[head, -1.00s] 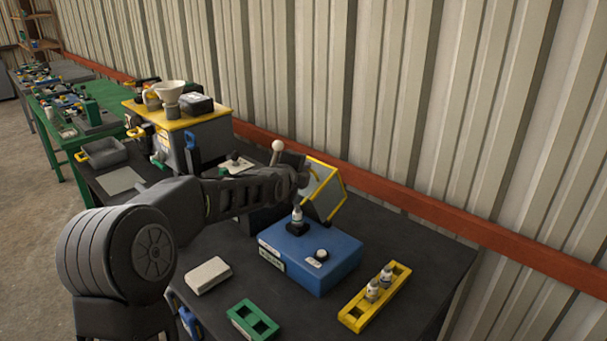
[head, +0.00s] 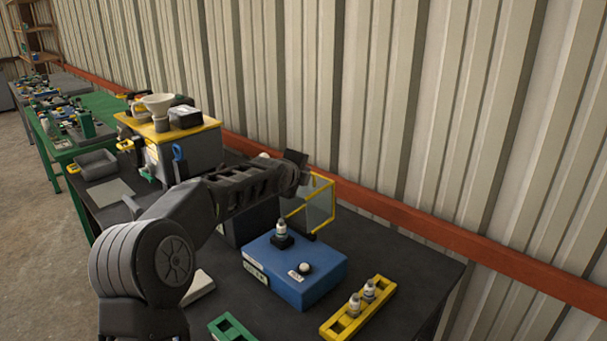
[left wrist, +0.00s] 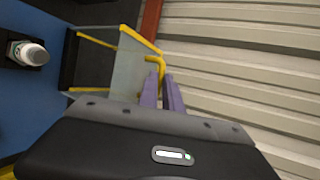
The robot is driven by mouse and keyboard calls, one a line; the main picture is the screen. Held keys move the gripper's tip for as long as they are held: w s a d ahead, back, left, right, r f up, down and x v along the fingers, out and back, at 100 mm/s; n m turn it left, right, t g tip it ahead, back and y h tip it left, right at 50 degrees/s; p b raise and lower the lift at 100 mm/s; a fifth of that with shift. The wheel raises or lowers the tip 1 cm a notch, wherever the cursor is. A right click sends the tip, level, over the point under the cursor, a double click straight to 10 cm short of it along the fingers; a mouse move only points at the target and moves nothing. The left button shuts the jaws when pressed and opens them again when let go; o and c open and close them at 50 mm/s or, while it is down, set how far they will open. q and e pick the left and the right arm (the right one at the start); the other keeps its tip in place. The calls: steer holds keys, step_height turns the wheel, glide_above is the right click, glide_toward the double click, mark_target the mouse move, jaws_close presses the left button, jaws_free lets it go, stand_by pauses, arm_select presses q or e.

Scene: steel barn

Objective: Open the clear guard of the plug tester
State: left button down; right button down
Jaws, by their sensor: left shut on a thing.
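The blue plug tester (head: 322,277) stands on the dark bench, with a small white-capped plug (head: 282,230) upright on its top and a white round knob (head: 304,268) nearer the front. Its clear guard (head: 318,208), edged in yellow, stands raised behind the plug at the tester's back. My left gripper (head: 298,170) is at the guard's upper left, partly hidden by its own wrist. In the left wrist view, its purple fingers (left wrist: 162,95) are shut on the guard's yellow handle (left wrist: 155,62). The plug (left wrist: 32,54) shows at left there. My right gripper is not in view.
A yellow rack (head: 358,308) with small bottle-like plugs stands right of the tester. A green rack (head: 231,327) is at the front. A yellow-topped grey box (head: 185,150) stands behind my left arm. The corrugated wall and red rail (head: 425,226) are close behind the bench.

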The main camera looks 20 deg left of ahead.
arm_select(q)
steer(key=shift+a+r, duration=0.1)
steer(key=shift+r, duration=0.65)
steer(key=c, duration=1.6)
jaws_free()
steer(key=shift+o, duration=0.3)
steer(key=shift+f, duration=0.35)
steer(key=shift+s, duration=0.15)
steer(key=shift+s+b, duration=0.25)
steer(key=shift+b, duration=0.05)
steer(key=b+v, duration=0.2)
steer(key=v, duration=0.5)
steer(key=shift+c, duration=0.3)
